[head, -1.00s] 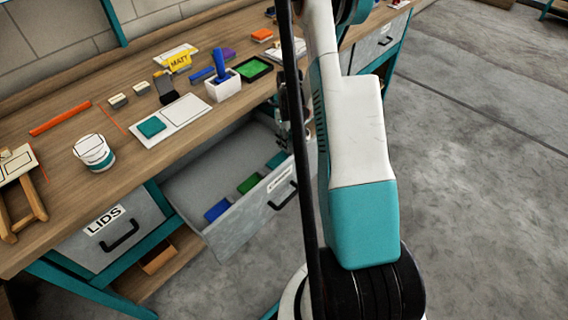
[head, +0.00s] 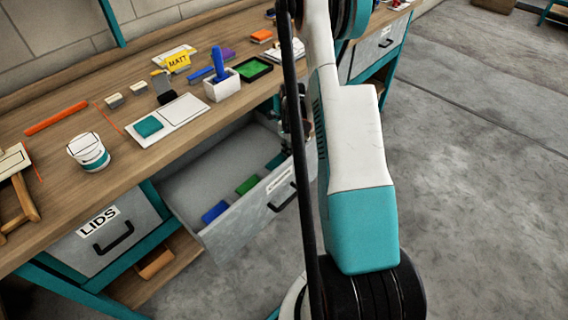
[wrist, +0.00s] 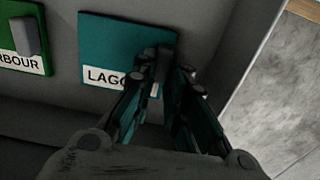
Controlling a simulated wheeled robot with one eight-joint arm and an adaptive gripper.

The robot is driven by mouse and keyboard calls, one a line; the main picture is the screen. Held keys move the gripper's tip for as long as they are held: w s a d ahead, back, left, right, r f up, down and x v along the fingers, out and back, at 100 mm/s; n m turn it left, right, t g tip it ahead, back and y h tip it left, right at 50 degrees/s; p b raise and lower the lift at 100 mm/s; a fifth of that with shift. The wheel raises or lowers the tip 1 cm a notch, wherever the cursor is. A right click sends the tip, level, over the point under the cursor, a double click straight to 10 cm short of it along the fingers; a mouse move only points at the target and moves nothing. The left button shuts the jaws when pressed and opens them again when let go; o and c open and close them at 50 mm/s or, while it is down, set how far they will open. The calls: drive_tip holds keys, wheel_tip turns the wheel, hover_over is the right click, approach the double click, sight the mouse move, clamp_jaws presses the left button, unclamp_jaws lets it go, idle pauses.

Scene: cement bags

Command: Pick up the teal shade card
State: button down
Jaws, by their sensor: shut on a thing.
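The teal shade card (wrist: 118,45) lies in the open drawer, its label partly covered so that only "LAGO" reads. In the head view a small part of it (head: 274,161) shows at the drawer's right end, partly behind my arm. My gripper (wrist: 172,75) is over the card's right part in the wrist view, its fingers shut on the card by what looks like a small raised grip. The fingers hide the exact contact. In the head view my arm hides most of the gripper.
A green card (head: 247,185) and a blue card (head: 215,211) lie in the same drawer (head: 262,205), whose walls stand close around. On the bench above are a white board (head: 184,110) with a teal square (head: 149,126), a bucket (head: 88,152) and a white holder (head: 222,89).

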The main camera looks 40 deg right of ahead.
wheel_tip(320, 180, up, 20)
drive_tip(key=p, duration=0.7)
